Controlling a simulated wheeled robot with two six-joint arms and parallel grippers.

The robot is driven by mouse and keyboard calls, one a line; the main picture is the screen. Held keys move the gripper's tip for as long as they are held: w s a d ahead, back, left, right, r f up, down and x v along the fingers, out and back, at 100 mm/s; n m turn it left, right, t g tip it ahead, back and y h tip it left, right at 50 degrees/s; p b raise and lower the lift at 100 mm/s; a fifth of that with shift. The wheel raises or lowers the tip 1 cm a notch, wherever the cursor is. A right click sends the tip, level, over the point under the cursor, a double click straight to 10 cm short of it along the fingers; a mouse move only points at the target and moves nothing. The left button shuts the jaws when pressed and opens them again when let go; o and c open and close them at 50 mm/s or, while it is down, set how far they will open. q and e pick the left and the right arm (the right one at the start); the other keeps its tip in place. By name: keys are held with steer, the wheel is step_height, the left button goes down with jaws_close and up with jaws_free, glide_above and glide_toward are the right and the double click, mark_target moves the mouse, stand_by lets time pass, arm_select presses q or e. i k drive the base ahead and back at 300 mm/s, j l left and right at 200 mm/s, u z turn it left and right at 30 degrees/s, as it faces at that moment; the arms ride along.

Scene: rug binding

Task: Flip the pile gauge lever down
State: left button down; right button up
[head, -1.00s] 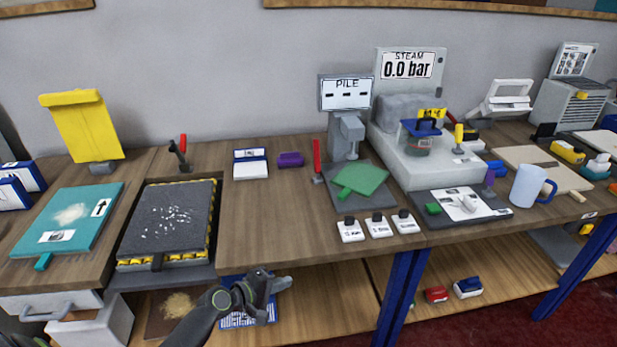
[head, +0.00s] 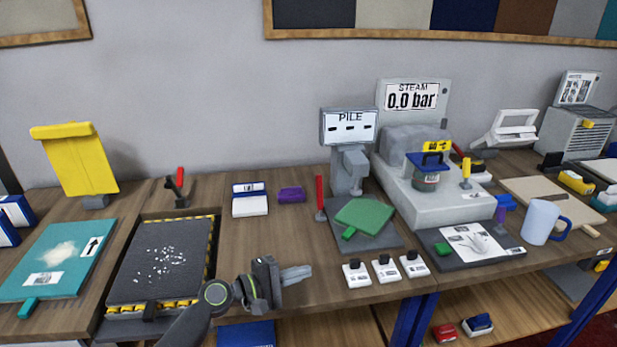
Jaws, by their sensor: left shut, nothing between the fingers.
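The pile gauge (head: 349,150) stands at the back middle of the bench, with a display marked PILE showing dashes. Its red lever (head: 320,194) stands upright at the left edge of the gauge's dark base plate (head: 385,243). A green sample (head: 364,217) lies on that plate under the gauge head. My left gripper (head: 308,272) is shut and empty. It is over the front part of the bench, in front of and slightly left of the lever, apart from it. My right gripper is not in view.
Three small white blocks with black tops (head: 384,268) sit at the front edge, right of my gripper. A purple block (head: 291,194) and a blue-white box (head: 249,200) lie left of the lever. The steam unit (head: 430,195) stands to the right. Bare wood lies between.

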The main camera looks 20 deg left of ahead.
mark_target(319, 184)
steer(key=i+j, duration=1.05)
